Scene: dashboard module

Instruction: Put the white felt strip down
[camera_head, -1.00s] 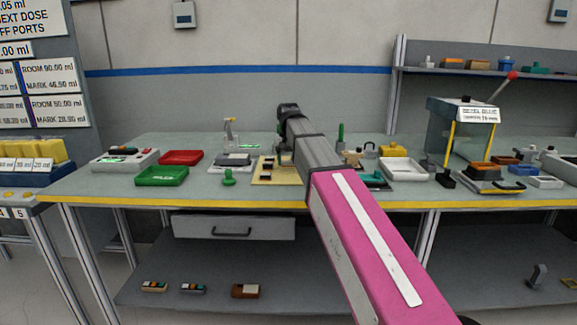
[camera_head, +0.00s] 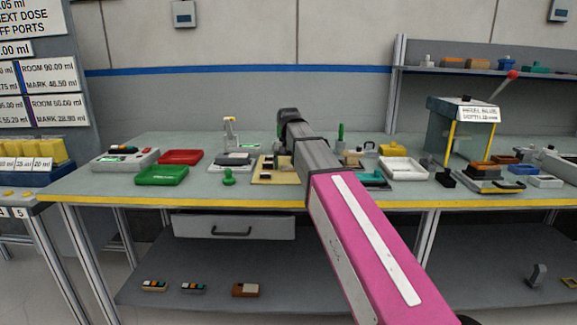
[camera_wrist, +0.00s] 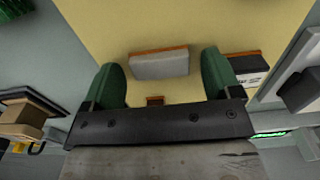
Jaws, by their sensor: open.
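A pale grey-white strip with an orange-brown edge (camera_wrist: 160,65), which looks like the white felt strip, lies on the cream mat (camera_wrist: 115,25) in the wrist view. My gripper (camera_wrist: 163,78) is open, with its two green fingers apart. The strip lies just beyond and between the fingertips. A gap shows on both sides, wider at the right finger. I cannot tell the height between the fingers and the strip.
A small brown piece (camera_wrist: 155,100) shows between the fingers. In the head view, green (camera_head: 162,176) and red (camera_head: 181,157) trays stand left, and a white tray (camera_head: 402,169) stands right.

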